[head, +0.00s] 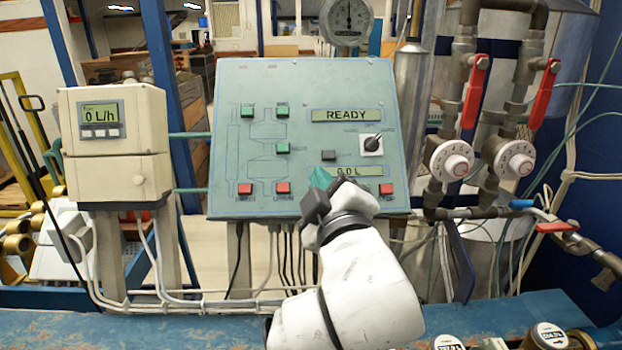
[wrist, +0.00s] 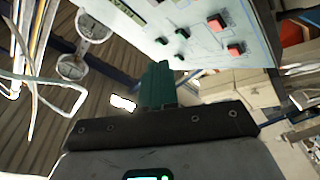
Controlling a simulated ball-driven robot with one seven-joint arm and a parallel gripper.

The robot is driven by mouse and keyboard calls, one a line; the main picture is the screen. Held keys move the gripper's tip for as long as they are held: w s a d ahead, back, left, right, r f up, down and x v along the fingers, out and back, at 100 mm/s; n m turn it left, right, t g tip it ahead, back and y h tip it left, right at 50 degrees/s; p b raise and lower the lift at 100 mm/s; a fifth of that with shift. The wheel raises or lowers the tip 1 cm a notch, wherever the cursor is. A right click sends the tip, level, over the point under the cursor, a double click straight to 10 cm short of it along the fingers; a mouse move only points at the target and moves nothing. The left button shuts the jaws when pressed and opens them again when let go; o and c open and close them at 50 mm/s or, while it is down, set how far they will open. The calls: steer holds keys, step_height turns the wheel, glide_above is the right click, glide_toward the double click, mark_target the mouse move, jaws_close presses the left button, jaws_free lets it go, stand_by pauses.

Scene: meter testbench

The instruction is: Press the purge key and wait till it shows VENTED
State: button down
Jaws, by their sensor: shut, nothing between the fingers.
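The pale green control panel (head: 230,90) stands upright ahead of me. Its upper display (head: 345,115) reads READY, and a smaller display (head: 358,171) below reads about 0.0 L. The panel has green keys, red keys such as the lower right one (head: 386,188), and a dark key (head: 328,155). Key labels are too small to read, so I cannot tell which is purge. My gripper (head: 320,178) is in front of the panel's lower middle, its teal fingers shut and empty. The wrist view shows the shut fingers (wrist: 158,84) below the panel's tilted face (wrist: 205,45).
A flow meter box (head: 115,145) reading 0 L/h is at left. Pipes with red-handled valves (head: 475,90) and white dials (head: 450,160) stand at right. A round gauge (head: 346,20) is above the panel. The blue bench (head: 150,330) carries small meters (head: 548,337) at right.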

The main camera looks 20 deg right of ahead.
steer(key=shift+w+r, duration=0.1)
steer(key=shift+w, duration=0.2)
steer(key=w+d+f+b, duration=0.2)
steer(key=w+f+b, duration=0.3)
steer(key=w+f, duration=0.1)
steer(key=shift+w+b, duration=0.15)
steer(key=shift+b, duration=0.2)
steer(key=shift+d, duration=0.1)
stand_by(2.1)
steer(key=shift+w+f, duration=0.2)
steer(key=shift+w, duration=0.1)
steer(key=shift+w+d+f, duration=0.15)
steer(key=shift+w+f, duration=0.1)
stand_by(0.7)
stand_by(0.4)
steer(key=shift+s+r+p, duration=0.5)
steer(key=shift+s, duration=0.1)
